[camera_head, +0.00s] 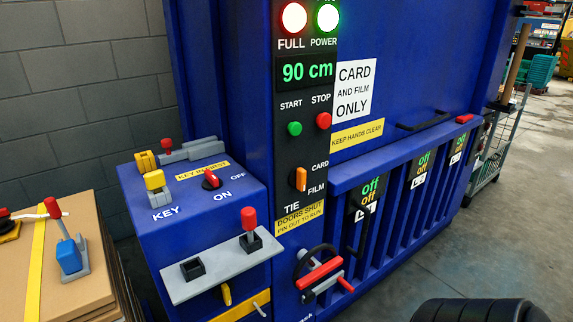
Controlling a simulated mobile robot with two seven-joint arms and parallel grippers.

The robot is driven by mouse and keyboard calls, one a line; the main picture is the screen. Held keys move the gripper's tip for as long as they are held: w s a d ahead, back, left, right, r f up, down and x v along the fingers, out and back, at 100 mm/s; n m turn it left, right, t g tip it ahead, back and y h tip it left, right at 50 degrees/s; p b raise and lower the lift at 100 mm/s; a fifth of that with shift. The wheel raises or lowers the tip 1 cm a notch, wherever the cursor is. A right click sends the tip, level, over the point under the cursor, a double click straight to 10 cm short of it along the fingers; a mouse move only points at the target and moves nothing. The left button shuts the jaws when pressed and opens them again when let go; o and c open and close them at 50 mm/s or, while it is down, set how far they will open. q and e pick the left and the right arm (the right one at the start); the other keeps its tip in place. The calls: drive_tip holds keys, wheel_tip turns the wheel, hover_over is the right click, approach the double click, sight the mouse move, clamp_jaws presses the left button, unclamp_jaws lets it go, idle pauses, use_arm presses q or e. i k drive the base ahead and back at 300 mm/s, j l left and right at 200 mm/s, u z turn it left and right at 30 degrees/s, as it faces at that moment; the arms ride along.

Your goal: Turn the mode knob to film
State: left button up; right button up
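The mode knob (300,179) is a small orange knob on the black control panel (296,130) of the blue machine. The labels CARD, above, and FILM, below, stand to its right. Its orange bar stands about upright; I cannot tell for sure which label it points to.
A green start button (294,129) and red stop button (323,121) sit above the knob. Below are a red-handled wheel (320,272) and a red-topped lever (249,220). Cardboard (75,260) is stacked far left.

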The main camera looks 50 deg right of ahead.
sight(297, 177)
drive_tip(key=z, duration=1.65)
